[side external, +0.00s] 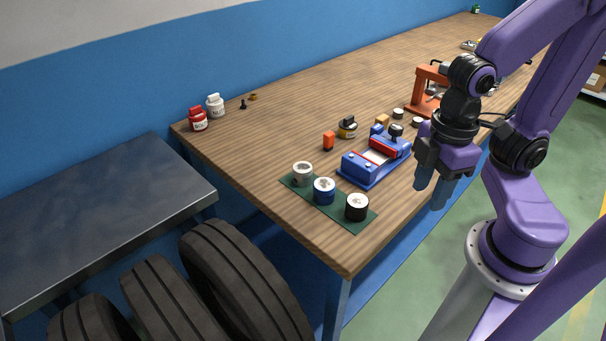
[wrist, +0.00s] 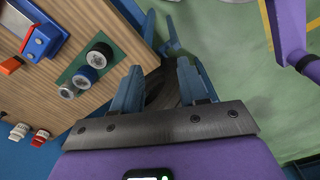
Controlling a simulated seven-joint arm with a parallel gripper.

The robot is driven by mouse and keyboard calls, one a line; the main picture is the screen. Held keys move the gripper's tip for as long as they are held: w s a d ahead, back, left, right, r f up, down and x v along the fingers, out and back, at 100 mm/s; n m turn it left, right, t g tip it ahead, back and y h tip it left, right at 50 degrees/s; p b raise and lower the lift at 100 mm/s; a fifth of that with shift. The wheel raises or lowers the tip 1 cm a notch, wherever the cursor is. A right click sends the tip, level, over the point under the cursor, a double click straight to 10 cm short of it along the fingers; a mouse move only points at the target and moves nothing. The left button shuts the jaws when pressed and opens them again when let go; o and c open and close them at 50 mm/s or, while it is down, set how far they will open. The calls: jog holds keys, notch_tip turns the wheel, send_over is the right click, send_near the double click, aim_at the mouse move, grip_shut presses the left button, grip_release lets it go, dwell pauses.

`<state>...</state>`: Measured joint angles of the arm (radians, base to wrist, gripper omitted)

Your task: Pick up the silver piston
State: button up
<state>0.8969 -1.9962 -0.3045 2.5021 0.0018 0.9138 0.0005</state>
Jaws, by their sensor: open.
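A silver-grey cylinder (side external: 303,174), which looks like the silver piston, stands upright at the far-left end of a dark green mat (side external: 373,214). It also shows in the wrist view (wrist: 68,91) at the mat's lower end. A blue cylinder (side external: 324,191) and a black cylinder (side external: 357,207) stand beside it, all with pale tops. My gripper (side external: 432,196) is open and empty, pointing down to the right of the mat, by the bench's front edge. In the wrist view, my gripper (wrist: 160,68) is left of nothing graspable; the mat is at its left.
A blue fixture (side external: 365,172) stands on the wooden bench behind the mat, with an orange block (side external: 329,140) nearby. An orange press frame (side external: 428,92) stands farther back. Red (side external: 198,120) and white (side external: 215,106) bottles stand at the left edge. Tires (side external: 245,285) are below.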

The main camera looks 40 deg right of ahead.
jog(key=o, duration=0.8)
jog(key=n, duration=0.3)
send_over(302, 167)
notch_tip(302, 167, down, 3)
notch_tip(302, 167, down, 17)
jog(key=shift+r, duration=0.2)
